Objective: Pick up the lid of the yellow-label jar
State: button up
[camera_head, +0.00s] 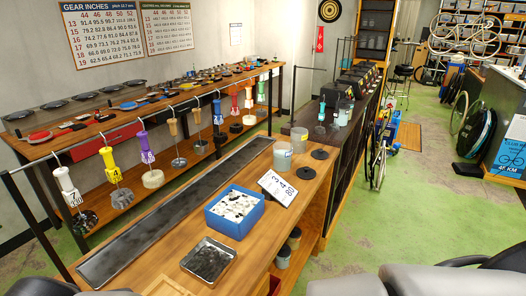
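I cannot make out a jar with a yellow label. Two translucent jars stand at the far end of the wooden bench, a nearer one (282,158) and a farther one (299,141). Two flat black discs, possibly lids, lie beside them, one nearer (306,173) and one farther (320,154). Two more jars with dark tops stand on a shelf under the bench's right side, a lower one (283,258) and an upper one (294,239); their labels are not readable. My gripper is not identifiable in view.
On the bench (160,281) are a blue box (236,224) of light pieces, a metal tray (208,261), a numbered card (279,188) and a long dark trough (180,210). Tagged tools hang from a rail at left, including a yellow tag (110,162). Green floor (400,220) is open at right.

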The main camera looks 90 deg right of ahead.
aim_at(319, 153)
jog(key=z, duration=3.45)
jog(key=i+l+u, duration=0.2)
jog(key=i+l, duration=0.2)
jog(key=l, duration=0.25)
jog(key=i+l+u, duration=0.1)
jog(key=l, duration=0.25)
jog(key=i+l+u, duration=0.1)
jog(key=l, duration=0.25)
jog(key=i+l+u, duration=0.1)
jog(key=i+l, duration=0.15)
jog(key=i+l+u, duration=0.15)
jog(key=l, duration=0.35)
jog(key=i+j+u, duration=0.1)
jog(key=i+u, duration=0.3)
jog(key=i, duration=0.9)
